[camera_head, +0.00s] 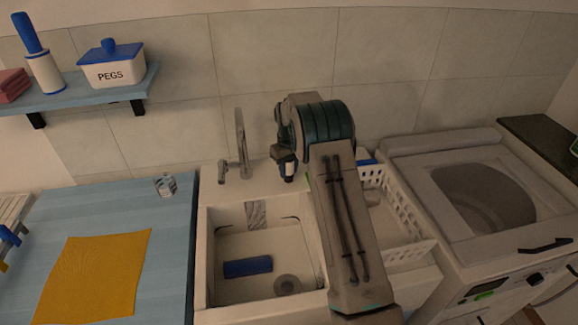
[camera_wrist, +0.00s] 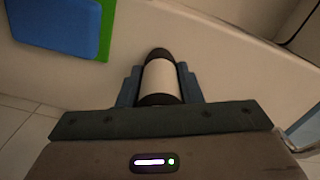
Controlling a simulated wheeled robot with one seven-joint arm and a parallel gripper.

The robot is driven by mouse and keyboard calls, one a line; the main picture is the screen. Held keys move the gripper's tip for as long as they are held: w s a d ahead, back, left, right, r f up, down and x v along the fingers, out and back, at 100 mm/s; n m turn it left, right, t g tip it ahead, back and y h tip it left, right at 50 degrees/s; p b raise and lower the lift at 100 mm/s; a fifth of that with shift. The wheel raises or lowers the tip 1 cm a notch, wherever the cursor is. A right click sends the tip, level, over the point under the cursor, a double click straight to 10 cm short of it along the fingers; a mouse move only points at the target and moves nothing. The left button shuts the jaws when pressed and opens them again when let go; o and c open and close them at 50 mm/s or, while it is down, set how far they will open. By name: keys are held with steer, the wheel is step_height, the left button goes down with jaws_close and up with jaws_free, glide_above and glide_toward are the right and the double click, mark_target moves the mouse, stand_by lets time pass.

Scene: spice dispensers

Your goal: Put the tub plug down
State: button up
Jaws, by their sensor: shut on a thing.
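My gripper (camera_head: 286,168) is above the back rim of the sink (camera_head: 207,255), near the tap. It is shut on a small white cylinder with dark ends, which I take to be the tub plug (camera_wrist: 160,78). In the wrist view the plug sits between the two blue-grey fingers (camera_wrist: 160,86). Its far dark end points away from me, with a pale surface beyond it. I cannot tell whether the plug touches that surface. My arm hides part of the sink's right side.
A blue roll (camera_head: 248,267) and a grey ring (camera_head: 287,285) lie in the basin. The tap (camera_head: 240,150) stands left of my gripper. A white basket (camera_head: 405,215) and a washing machine (camera_head: 460,175) are to the right. A yellow cloth (camera_head: 95,275) and a small can (camera_head: 165,185) are on the blue counter.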

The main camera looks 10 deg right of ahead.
steer(key=shift+f, duration=0.25)
steer(key=o, duration=0.9)
steer(key=shift+r, duration=0.1)
